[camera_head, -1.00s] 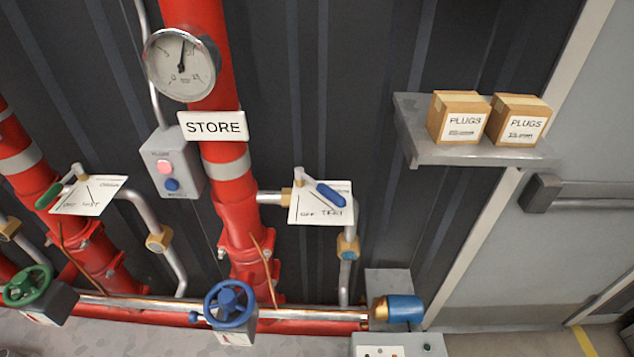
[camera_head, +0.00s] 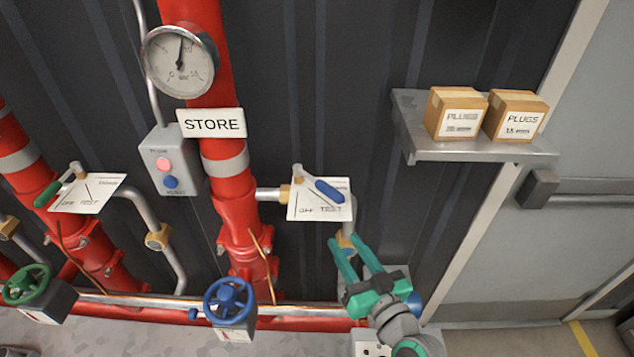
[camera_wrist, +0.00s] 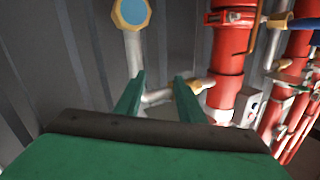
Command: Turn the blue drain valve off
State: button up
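The blue-gripped lever (camera_head: 329,191) sits on a white plate (camera_head: 308,212) marked OFF and TEST, with a third label too small to read. Its grip points right and slightly down from its pivot, toward the plate's right side, away from the OFF mark at lower left. My gripper (camera_head: 349,243) is open and empty, below and right of the plate, with its teal fingers pointing up and left, apart from the lever. In the wrist view the two fingers (camera_wrist: 159,77) are spread with nothing between them. I cannot surely pick out the lever there.
A blue handwheel (camera_head: 230,302) and a green-gripped lever (camera_head: 47,196) are at the left. A grey shelf (camera_head: 480,150) with boxes juts out at upper right. A blue end cap (camera_head: 414,302) is partly behind my gripper. Red pipes (camera_head: 236,215) stand left of the plate.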

notch_tip(320, 180, up, 7)
jog(key=n+y, duration=0.3)
jog(key=n+g+y, duration=0.2)
jog(key=n+g, duration=0.1)
jog(key=n, duration=0.2)
send_near(317, 180)
jog(key=x, duration=1)
jog(key=shift+f, duration=0.4)
grip_shut()
